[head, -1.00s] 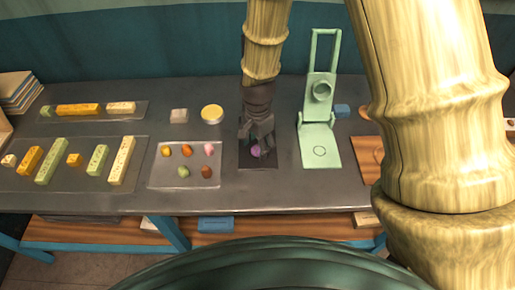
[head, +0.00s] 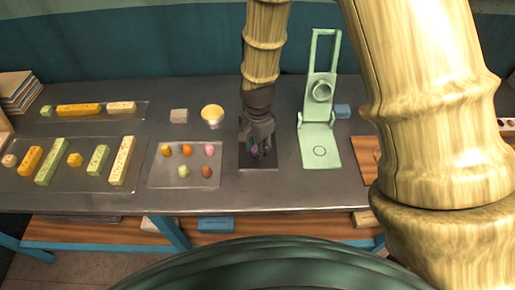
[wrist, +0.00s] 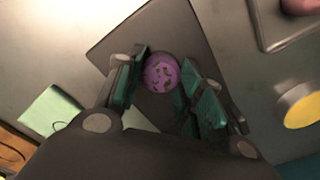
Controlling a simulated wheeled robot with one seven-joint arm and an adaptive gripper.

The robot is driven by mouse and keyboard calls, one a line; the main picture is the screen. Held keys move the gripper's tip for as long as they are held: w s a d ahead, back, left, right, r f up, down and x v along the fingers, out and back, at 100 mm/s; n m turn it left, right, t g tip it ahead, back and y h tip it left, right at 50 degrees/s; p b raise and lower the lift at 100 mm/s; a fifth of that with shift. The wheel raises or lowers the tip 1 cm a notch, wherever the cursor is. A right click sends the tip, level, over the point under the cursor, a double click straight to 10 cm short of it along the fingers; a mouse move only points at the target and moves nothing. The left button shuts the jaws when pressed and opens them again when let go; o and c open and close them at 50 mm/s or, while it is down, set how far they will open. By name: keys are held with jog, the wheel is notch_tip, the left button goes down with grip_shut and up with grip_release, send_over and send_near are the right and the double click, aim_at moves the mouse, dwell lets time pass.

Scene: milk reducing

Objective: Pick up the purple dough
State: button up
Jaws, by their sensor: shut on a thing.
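The purple dough (wrist: 161,72) is a small speckled ball between my gripper's two teal finger pads in the wrist view. In the head view the dough (head: 254,151) shows partly, with the fingers covering much of it. My gripper (head: 258,146) points down over the dark square mat (head: 258,163) and is shut on the dough. In the wrist view my gripper (wrist: 160,85) has its pads on either side of the ball. I cannot tell whether the dough still touches the mat.
A pale green press (head: 319,140) stands close to the right of my gripper. A tray (head: 158,181) with several coloured lumps lies to the left. A yellow-topped round cup (head: 212,113) and a small beige block (head: 179,116) stand behind that tray.

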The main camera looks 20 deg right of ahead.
jog(key=shift+w+r+b, duration=0.1)
jog(key=shift+r+b, duration=0.4)
jog(key=shift+r, duration=0.7)
jog(key=s+a+b, duration=0.1)
jog(key=s, duration=0.3)
jog(key=s+a+r+b, duration=0.1)
jog(key=s, duration=0.3)
jog(key=s+a+r+b, duration=0.1)
jog(key=s, duration=0.4)
jog(key=shift+a+r+b, duration=0.15)
jog(key=shift+a+b, duration=0.15)
jog(key=shift+a, duration=0.05)
jog(key=shift+s+r+p, duration=0.1)
jog(key=shift+r+p, duration=0.15)
jog(key=shift+p, duration=0.15)
jog(key=shift+a+p, duration=0.1)
jog(key=shift+p, duration=0.45)
jog(key=shift+p, duration=0.3)
jog(key=shift+s+p, duration=0.1)
jog(key=shift+p, duration=0.25)
jog(key=p, duration=0.3)
jog(key=shift+s+a+r, duration=0.15)
jog(key=shift+s, duration=0.25)
jog(key=s+p, duration=0.1)
jog(key=p, duration=0.2)
jog(key=shift+a, duration=0.1)
